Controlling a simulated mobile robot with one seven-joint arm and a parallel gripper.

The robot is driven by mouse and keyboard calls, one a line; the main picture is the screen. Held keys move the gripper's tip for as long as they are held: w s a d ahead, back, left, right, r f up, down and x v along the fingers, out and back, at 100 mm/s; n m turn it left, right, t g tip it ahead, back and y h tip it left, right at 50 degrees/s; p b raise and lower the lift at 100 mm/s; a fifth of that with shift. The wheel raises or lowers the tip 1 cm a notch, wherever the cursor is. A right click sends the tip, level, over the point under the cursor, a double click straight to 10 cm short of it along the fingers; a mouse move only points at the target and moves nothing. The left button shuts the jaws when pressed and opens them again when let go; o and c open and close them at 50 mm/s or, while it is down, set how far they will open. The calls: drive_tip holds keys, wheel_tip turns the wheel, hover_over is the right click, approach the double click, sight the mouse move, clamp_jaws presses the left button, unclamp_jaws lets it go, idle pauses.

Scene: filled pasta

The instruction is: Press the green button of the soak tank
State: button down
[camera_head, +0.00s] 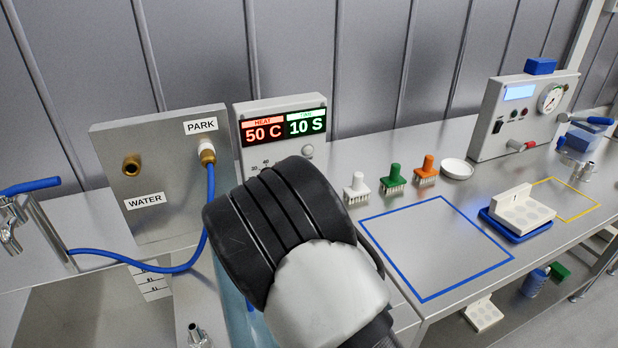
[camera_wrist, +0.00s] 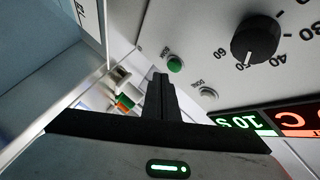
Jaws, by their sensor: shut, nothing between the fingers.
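The green button (camera_wrist: 175,64) of the soak tank sits on the pale control panel (camera_wrist: 205,35) in the wrist view. It is round and set in a light collar. My gripper (camera_wrist: 161,78) is shut and empty. Its dark fingertips show just left of and below the button in the picture; I cannot tell how far they are from the panel. A grey button (camera_wrist: 208,94) and a black dial (camera_wrist: 255,41) share the panel. In the head view, the control box (camera_head: 280,104) reads 50 C and 10 S. My arm hides its lower part, the green button and my gripper.
A steel plate (camera_head: 110,150) marked PARK and WATER stands left of the control box, with a blue hose (camera_head: 165,268). White, green (camera_head: 393,178) and orange brushes stand right of my arm. A blue-outlined square (camera_head: 440,255) on the bench is empty.

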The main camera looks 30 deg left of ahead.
drive_tip(key=shift+s+d+b, duration=0.3)
drive_tip(key=shift+s+d, duration=0.5)
drive_tip(key=shift+d, duration=0.15)
drive_tip(key=shift+s+d+b, duration=0.3)
drive_tip(key=shift+s+d, duration=0.45)
drive_tip(key=shift+d, duration=0.2)
drive_tip(key=w+d+r+n+g+y, duration=0.2)
drive_tip(key=w+d+r, duration=0.2)
drive_tip(key=d+r, duration=0.3)
drive_tip(key=s+d+r+n+g+y, duration=0.1)
drive_tip(key=s+d+r+n+g, duration=0.1)
drive_tip(key=d+r, duration=0.3)
drive_tip(key=s+d+r+n+g, duration=0.1)
drive_tip(key=s+d+r, duration=0.15)
drive_tip(key=d, duration=0.55)
drive_tip(key=s+d+n+g+h, duration=0.4)
drive_tip(key=s+d+n+h, duration=0.1)
drive_tip(key=s+d, duration=2)
wheel_tip(320, 180, up, 16)
drive_tip(key=p, duration=1.6)
drive_tip(key=shift+d+g, duration=0.25)
drive_tip(key=shift+g, duration=0.05)
